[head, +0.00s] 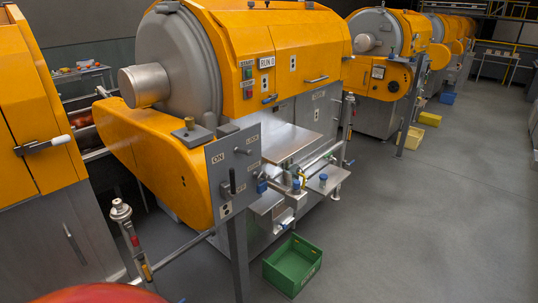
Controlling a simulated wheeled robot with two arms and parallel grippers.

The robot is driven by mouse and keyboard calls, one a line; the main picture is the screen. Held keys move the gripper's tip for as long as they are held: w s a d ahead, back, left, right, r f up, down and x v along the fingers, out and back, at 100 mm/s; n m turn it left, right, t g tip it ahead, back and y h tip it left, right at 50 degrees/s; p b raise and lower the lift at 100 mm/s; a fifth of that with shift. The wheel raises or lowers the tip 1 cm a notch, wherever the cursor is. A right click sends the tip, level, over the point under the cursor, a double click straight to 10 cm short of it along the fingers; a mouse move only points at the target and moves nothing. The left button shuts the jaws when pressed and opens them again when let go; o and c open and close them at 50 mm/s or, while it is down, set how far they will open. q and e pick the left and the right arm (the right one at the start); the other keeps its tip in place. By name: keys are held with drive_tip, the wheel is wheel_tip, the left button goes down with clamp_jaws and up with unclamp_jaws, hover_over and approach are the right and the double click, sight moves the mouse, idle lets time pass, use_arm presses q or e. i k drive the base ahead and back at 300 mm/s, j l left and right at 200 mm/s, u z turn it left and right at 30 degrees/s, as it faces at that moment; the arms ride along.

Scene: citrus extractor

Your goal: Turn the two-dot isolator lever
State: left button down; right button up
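A dark lever (232,182) stands about upright on the grey control panel (215,165) at the front of the nearest orange machine. The word ON is printed above it. A small white plate (225,209) below the lever seems to bear two dark dots, stacked one above the other. A blue padlock-like piece (262,186) hangs at the panel's right edge. Neither of my grippers shows in the head view.
A green crate (292,265) stands on the floor right of the panel's post (238,260). A metal post (130,235) rises at the lower left, and a reddish rounded shape (95,293) fills the bottom edge.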

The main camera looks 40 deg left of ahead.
sight(233, 194)
drive_tip(key=i, duration=2.5)
drive_tip(key=i+u, duration=0.1)
drive_tip(key=u, duration=0.3)
drive_tip(key=i+u, duration=0.1)
drive_tip(key=u, duration=0.3)
drive_tip(key=i+l+u, duration=0.1)
drive_tip(key=u, duration=0.35)
drive_tip(key=i+l+u, duration=0.1)
drive_tip(key=u, duration=0.3)
drive_tip(key=l+u, duration=0.15)
drive_tip(key=u, duration=0.25)
drive_tip(key=i, duration=0.05)
